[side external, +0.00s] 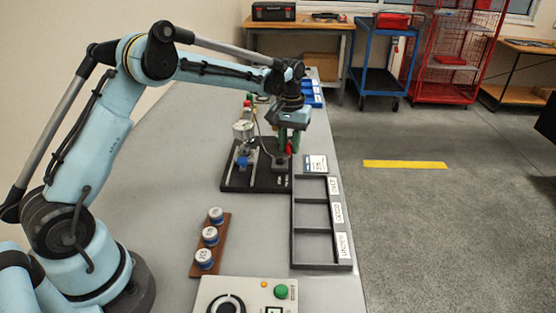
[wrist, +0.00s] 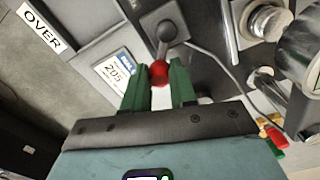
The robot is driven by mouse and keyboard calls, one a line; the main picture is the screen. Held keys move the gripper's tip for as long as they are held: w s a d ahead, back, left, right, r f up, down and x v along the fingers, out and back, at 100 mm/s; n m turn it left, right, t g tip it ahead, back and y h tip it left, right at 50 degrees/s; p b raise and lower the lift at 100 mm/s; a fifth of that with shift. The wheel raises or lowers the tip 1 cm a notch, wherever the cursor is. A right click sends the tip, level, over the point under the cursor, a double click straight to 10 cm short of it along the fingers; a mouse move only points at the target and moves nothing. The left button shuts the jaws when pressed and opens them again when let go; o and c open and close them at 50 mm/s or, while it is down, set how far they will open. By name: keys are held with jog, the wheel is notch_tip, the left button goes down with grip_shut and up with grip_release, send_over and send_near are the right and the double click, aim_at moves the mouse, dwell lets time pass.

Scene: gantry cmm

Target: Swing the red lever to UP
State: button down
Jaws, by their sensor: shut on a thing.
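The red lever's ball knob (wrist: 160,73) sits between the two green fingers of my gripper (wrist: 158,85) in the wrist view. Its grey shaft runs from the knob to a round pivot (wrist: 168,28). My gripper is shut on the knob. In the side external view, my gripper (side external: 289,140) points down over the right part of a black base plate (side external: 240,180), and a bit of the red lever (side external: 289,147) shows at the fingers. I cannot read any UP mark near the lever.
A dark tray with three labelled compartments (side external: 293,235) lies in front of the plate. A gauge fixture with a blue part (side external: 243,161) stands left of my gripper. A wooden rack with three round pieces (side external: 208,262) and a control box (side external: 240,290) are nearer.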

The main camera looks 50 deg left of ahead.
jog(key=shift+s+a+n, duration=0.1)
jog(key=shift+a+n, duration=0.3)
jog(key=shift+n, duration=0.7)
jog(key=c, duration=0.9)
grip_release()
notch_tip(320, 180, up, 12)
